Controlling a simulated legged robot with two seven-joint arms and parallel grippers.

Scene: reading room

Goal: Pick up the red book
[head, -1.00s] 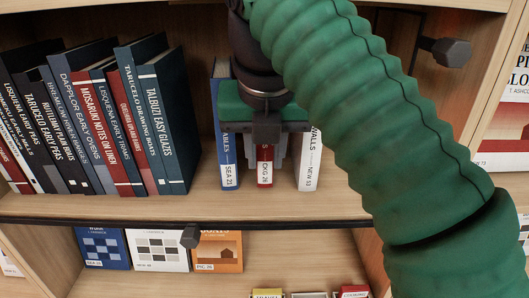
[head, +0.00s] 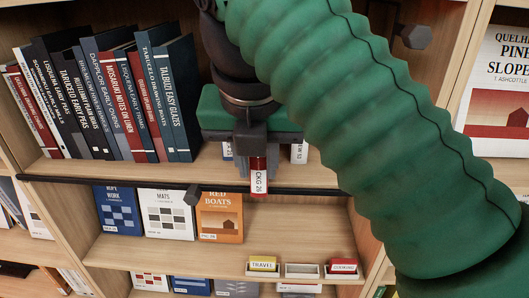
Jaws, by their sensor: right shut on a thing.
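The red book (head: 258,183) shows as a narrow red spine with a white label reading CKG 26. My right gripper (head: 257,155) is shut on it and holds it upright at the shelf's front edge. The spine's lower end reaches down past the black rail in the picture. The gripper and wrist hide the book's upper part. My left gripper is not in view.
Several leaning books (head: 110,100) fill the shelf's left part. A black rail (head: 110,186) runs along the shelf front. Below stand face-out books such as Red Boats (head: 220,217) and small label holders (head: 302,270).

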